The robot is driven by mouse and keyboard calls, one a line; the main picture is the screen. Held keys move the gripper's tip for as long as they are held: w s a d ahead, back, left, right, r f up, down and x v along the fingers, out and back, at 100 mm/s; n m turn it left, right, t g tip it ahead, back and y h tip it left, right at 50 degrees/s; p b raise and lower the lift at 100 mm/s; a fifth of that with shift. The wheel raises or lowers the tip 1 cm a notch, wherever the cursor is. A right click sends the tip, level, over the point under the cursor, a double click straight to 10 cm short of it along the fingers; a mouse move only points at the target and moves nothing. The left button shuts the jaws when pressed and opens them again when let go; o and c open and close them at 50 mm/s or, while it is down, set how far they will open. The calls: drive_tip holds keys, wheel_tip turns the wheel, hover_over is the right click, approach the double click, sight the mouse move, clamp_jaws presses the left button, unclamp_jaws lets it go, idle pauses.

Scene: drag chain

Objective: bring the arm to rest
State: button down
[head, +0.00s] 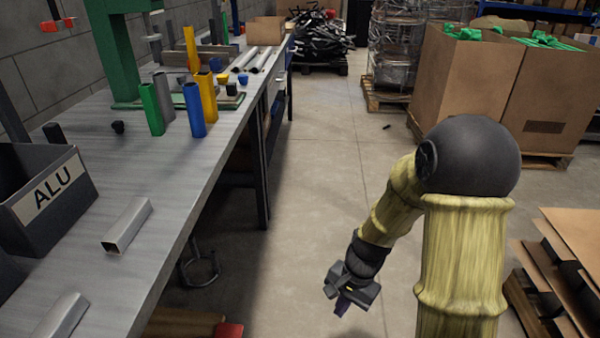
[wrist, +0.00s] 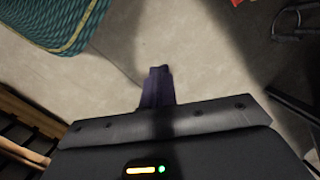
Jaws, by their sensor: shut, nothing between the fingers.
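My arm shows at the right of the head view, with yellow-green sleeved links and a dark round joint. It bends down to the left. My gripper (head: 342,306) hangs over the bare floor to the right of the workbench, pointing down. In the wrist view my gripper (wrist: 158,75) has its dark purple fingers together, with nothing between them. It is apart from the bench and touches nothing that I can see.
The workbench (head: 165,195) on the left bears coloured tubes, a grey ALU bin (head: 25,217) and a loose metal profile (head: 127,226). Cardboard boxes (head: 462,85) stand at the back right. Wooden pallets (head: 545,285) lie at the lower right.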

drive_tip(key=s+d+r+n+t+h+p, duration=0.1)
drive_tip(key=s+d+r+n+t+p, duration=0.2)
drive_tip(key=r, duration=0.5)
drive_tip(key=s+d+r+n+t+h+p, duration=0.1)
drive_tip(key=s+d+r+n, duration=0.2)
drive_tip(key=r, duration=0.4)
wheel_tip(320, 180, up, 38)
drive_tip(key=w+n+p, duration=0.1)
drive_tip(key=p, duration=3.7)
drive_tip(key=shift+w+a+f, duration=0.15)
drive_tip(key=shift+w+a, duration=0.05)
